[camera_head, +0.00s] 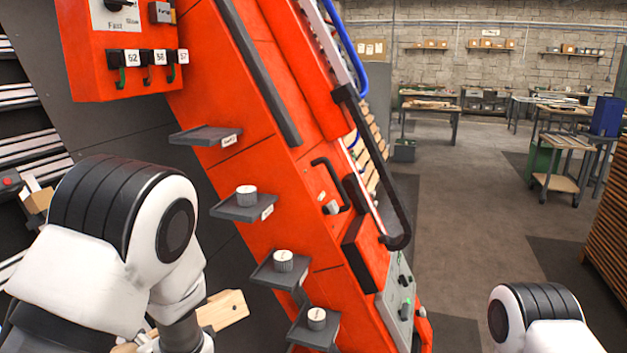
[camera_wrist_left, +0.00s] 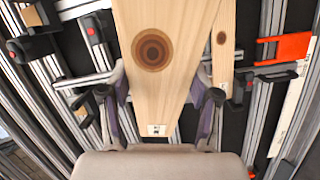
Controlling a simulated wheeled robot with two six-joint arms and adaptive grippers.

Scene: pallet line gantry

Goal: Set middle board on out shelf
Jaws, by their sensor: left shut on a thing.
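In the left wrist view a pale wooden board (camera_wrist_left: 165,85) with a dark round knot and a small label at its near end lies between the fingers of my left gripper (camera_wrist_left: 163,95), which is shut on it. A narrower wooden piece (camera_wrist_left: 223,50) with a small knot shows beside it. In the head view pale wood (camera_head: 224,308) shows beyond my left forearm, which hides the left gripper. I cannot tell which board is the middle one or which place is the out shelf. My right gripper is out of view; only part of the right arm shows.
Small dark shelves project from the orange gantry (camera_head: 290,130). A black handle bar (camera_head: 375,170) runs along the gantry. Metal rails (camera_wrist_left: 270,100) surround the held board.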

